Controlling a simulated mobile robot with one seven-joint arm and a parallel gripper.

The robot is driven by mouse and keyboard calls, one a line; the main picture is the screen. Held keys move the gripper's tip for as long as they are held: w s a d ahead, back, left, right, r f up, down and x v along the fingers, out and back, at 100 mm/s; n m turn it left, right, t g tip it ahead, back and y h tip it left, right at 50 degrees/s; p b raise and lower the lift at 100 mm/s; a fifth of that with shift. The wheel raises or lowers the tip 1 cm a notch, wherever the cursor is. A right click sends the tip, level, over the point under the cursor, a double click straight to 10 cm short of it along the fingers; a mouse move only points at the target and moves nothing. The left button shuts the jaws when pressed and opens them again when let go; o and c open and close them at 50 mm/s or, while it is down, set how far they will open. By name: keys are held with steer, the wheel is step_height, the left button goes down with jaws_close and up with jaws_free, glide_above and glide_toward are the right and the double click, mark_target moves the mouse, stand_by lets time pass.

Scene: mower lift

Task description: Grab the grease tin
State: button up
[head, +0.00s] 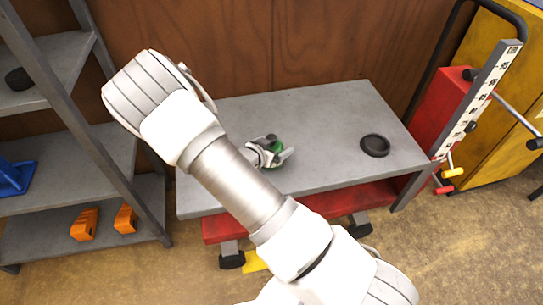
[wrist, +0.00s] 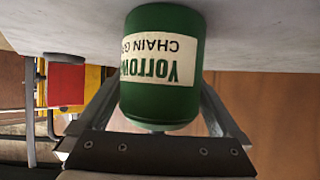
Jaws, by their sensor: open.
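The grease tin (wrist: 162,95) is green with a cream label reading "CHAIN G…", upside down in the wrist view. In the head view the tin (head: 277,144) stands on the grey table (head: 330,112), partly hidden by my gripper. My gripper (head: 273,156) is open around the tin. In the wrist view one finger of my gripper (wrist: 160,100) is on each side of it. The tin fills most of the space between them. I cannot tell whether either finger touches it.
A black round dish (head: 375,145) lies on the table to the right. A red unit with a white scale (head: 480,100) stands at the table's right end. A grey shelf rack (head: 65,170) stands at the left, with orange blocks (head: 85,224) on its lower shelf.

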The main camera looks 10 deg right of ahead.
jaws_close()
stand_by(0.4)
steer(key=shift+r, duration=0.1)
